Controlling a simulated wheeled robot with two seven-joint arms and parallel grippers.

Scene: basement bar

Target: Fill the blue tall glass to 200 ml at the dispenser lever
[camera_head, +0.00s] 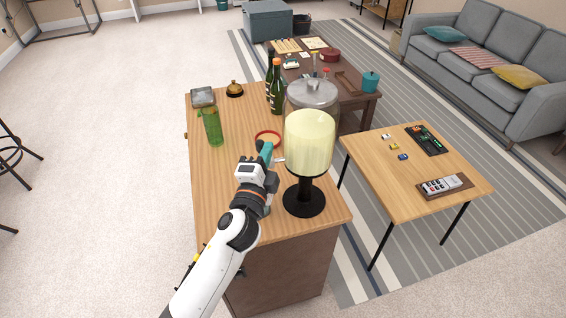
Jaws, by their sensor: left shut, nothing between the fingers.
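The dispenser (309,145) stands at the near right part of the wooden counter, a clear tank of pale yellow liquid on a black pedestal. A small pale tap or lever (279,160) sticks out from its left side. My left gripper (265,150) is shut and empty, just left of the dispenser near the lever; whether it touches the lever I cannot tell. My right gripper is out of view.
A side table (385,180) stands to the right.

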